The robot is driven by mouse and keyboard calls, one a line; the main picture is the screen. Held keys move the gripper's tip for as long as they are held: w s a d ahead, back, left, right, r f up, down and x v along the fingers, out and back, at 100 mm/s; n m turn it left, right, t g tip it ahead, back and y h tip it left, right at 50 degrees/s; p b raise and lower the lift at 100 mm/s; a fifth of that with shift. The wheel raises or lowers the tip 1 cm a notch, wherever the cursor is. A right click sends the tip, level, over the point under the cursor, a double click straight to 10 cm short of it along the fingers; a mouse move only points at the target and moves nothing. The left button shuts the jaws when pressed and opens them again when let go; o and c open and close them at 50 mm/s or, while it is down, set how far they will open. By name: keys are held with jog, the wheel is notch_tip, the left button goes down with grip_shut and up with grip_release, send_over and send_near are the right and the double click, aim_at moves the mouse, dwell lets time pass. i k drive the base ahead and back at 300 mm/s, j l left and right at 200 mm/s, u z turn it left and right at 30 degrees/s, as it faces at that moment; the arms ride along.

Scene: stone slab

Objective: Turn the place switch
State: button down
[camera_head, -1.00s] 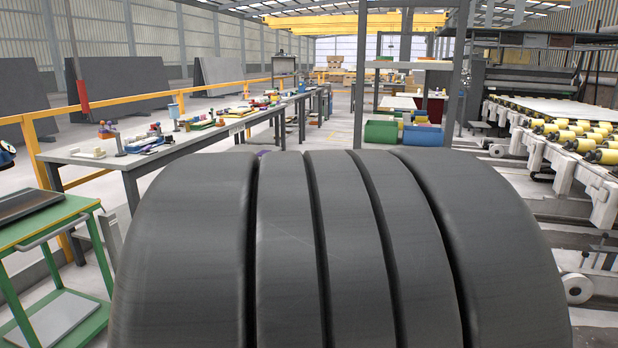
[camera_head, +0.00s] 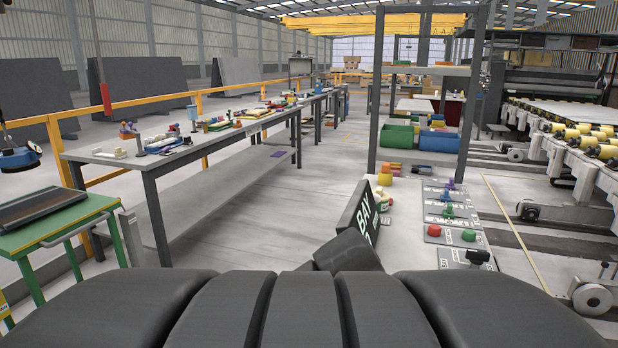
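A pale control bench (camera_head: 410,255) stands right of centre, with several small controls on grey plates. A black knob (camera_head: 478,257) sits on a plate at its near right end, partly cut off below by a dark ribbed form that seems to be my arm. A red button (camera_head: 434,230) and a green button (camera_head: 468,235) are just behind it. Green (camera_head: 447,211) and purple (camera_head: 450,184) controls stand farther back. The labels are too small to read, so I cannot tell which control is the place switch. My gripper does not show.
A dark sign (camera_head: 359,220) reading "BAY" stands on the bench's left edge, partly hidden by a dark block. A long grey worktable (camera_head: 110,154) runs back on the left. A green cart (camera_head: 60,217) stands at near left. The floor between worktable and bench is open.

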aim_at(477, 258)
jog(key=z, duration=1.25)
